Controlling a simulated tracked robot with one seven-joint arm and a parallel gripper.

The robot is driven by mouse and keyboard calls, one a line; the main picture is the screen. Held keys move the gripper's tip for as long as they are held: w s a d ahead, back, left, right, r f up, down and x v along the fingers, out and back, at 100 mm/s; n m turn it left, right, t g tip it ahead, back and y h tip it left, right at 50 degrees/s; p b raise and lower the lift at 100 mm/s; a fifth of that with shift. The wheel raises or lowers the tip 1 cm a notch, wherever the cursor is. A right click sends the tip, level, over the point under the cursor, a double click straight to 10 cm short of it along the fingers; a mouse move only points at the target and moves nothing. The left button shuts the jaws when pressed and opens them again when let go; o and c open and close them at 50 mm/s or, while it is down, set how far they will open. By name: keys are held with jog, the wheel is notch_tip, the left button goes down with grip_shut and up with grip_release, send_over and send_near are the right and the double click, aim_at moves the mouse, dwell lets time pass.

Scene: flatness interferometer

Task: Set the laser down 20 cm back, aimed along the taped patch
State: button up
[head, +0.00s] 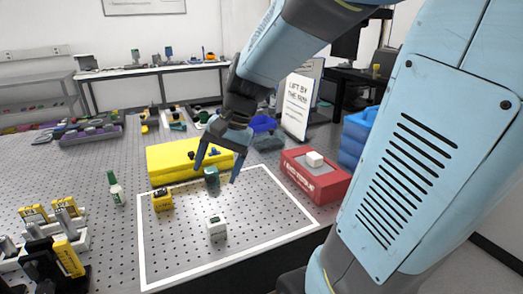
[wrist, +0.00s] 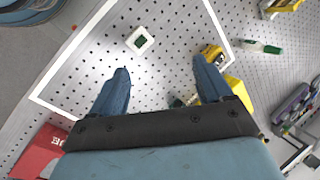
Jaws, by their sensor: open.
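A white tape outline (head: 272,243) marks a rectangular patch on the perforated table (head: 90,170); it also shows in the wrist view (wrist: 72,45). Inside it are a small white block with a dark-green top (head: 216,228), a small yellow block with dark parts (head: 162,199) and a small dark teal piece (head: 211,177). I cannot tell which of these is the laser. My gripper (head: 216,174) is open and empty above the patch. In the wrist view the white block (wrist: 139,39) lies beyond and between the fingertips (wrist: 161,67); the yellow block (wrist: 212,54) is by the right finger.
A large yellow case (head: 180,158) stands at the patch's back edge. A red box (head: 318,180) with a white cube (head: 314,159) on top is at the right, before blue bins (head: 355,140). A green-white bottle (head: 116,188) and tool holders (head: 55,250) are at left.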

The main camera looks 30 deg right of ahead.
jog(key=s+d+r+n+t+h, duration=0.4)
jog(key=s+d+r+n, duration=0.2)
jog(key=s+d, duration=0.1)
jog(key=shift+s+t, duration=0.4)
jog(key=shift+s, duration=0.3)
